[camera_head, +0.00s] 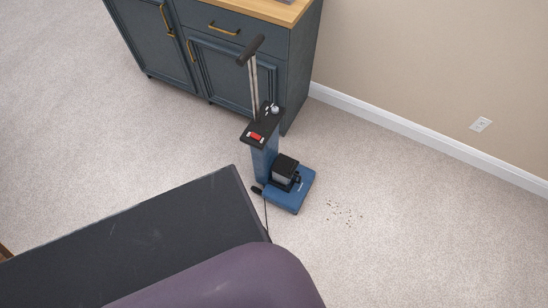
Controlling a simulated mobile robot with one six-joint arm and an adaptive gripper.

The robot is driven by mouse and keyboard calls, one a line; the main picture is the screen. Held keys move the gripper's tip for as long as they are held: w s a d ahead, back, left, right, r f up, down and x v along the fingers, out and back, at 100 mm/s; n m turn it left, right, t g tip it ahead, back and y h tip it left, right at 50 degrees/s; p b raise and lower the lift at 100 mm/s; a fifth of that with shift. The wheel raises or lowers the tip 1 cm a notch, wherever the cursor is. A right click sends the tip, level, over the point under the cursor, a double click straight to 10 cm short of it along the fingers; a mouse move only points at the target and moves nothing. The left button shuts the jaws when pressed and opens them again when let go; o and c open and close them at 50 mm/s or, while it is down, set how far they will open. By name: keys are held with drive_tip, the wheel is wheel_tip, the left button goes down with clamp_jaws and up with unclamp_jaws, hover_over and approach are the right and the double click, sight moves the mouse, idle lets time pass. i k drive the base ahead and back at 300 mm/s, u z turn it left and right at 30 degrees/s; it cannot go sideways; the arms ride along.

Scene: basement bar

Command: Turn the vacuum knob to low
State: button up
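A blue upright vacuum (265,163) stands on the carpet in front of the cabinet's right end. Its black top panel (247,139) carries a red switch (256,137) and a small round silvery knob (275,110) near the panel's far right corner. The knob is too small in this view to tell which setting it points to. A metal handle tube (254,88) with a black grip (251,50) rises from the panel. A blue floor head (296,196) with a black and grey block on it sits at the bottom. My gripper is not in view.
A dark blue-grey cabinet (211,70) with brass handles and a wooden top stands behind the vacuum. A beige wall with a white baseboard (420,137) runs along the right. Dark crumbs (345,213) lie right of the vacuum. Carpet (430,230) at the right is otherwise clear.

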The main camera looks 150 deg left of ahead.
sight(275, 110)
drive_tip(key=u, duration=0.3)
drive_tip(key=k, duration=0.15)
drive_tip(key=u, duration=2.85)
drive_tip(key=k, duration=0.2)
drive_tip(key=u, duration=1.65)
